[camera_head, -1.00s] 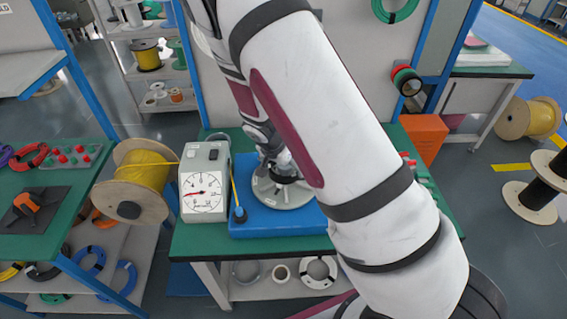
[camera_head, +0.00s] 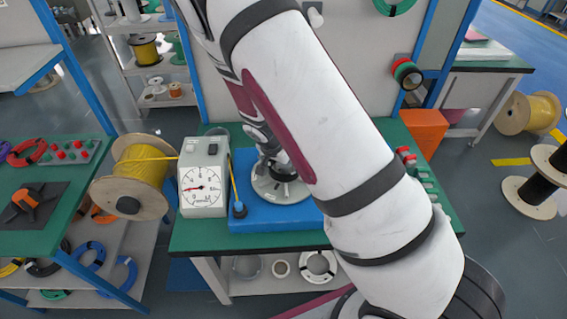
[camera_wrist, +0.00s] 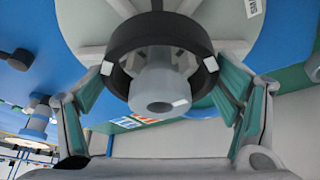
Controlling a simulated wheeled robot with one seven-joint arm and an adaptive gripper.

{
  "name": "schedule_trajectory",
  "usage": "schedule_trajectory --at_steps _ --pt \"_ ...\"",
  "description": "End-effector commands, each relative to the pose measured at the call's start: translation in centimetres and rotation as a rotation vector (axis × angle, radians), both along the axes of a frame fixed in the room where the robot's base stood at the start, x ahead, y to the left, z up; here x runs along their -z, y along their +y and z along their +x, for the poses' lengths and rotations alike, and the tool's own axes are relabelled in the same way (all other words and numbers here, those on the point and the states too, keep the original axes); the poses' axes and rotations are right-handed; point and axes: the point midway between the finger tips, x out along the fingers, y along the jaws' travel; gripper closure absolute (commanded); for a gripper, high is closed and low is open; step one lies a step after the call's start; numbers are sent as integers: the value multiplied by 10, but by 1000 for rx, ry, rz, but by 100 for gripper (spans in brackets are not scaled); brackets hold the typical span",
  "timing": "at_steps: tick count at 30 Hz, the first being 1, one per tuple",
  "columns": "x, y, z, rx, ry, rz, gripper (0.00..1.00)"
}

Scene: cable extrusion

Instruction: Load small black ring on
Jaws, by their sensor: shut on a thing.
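The small black ring (camera_wrist: 155,34) is between the two green-padded fingers of my gripper (camera_wrist: 158,70) in the wrist view. My gripper is shut on it from both sides. A grey post (camera_wrist: 158,92) shows through the ring's opening; I cannot tell how far the ring sits around it. Behind them is a pale grey round disc (camera_wrist: 80,30), which also shows in the head view (camera_head: 280,195), lying on a blue base (camera_head: 262,215). In the head view my gripper (camera_head: 276,170) is low over the disc, with the ring hard to make out there.
A grey dial gauge box (camera_head: 203,185) and a short upright post with a yellow cable (camera_head: 239,208) stand left of the disc. A yellow cable spool (camera_head: 140,170) is further left. Red and green buttons (camera_head: 415,172) and an orange box (camera_head: 424,130) are at right.

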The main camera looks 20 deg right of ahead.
Motion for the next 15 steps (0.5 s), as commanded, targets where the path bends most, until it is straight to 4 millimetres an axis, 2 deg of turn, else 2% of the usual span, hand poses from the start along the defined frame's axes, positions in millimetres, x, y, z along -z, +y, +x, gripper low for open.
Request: schedule_trajectory --at_steps 15 --pt "7 0 0 1 0 0 44"
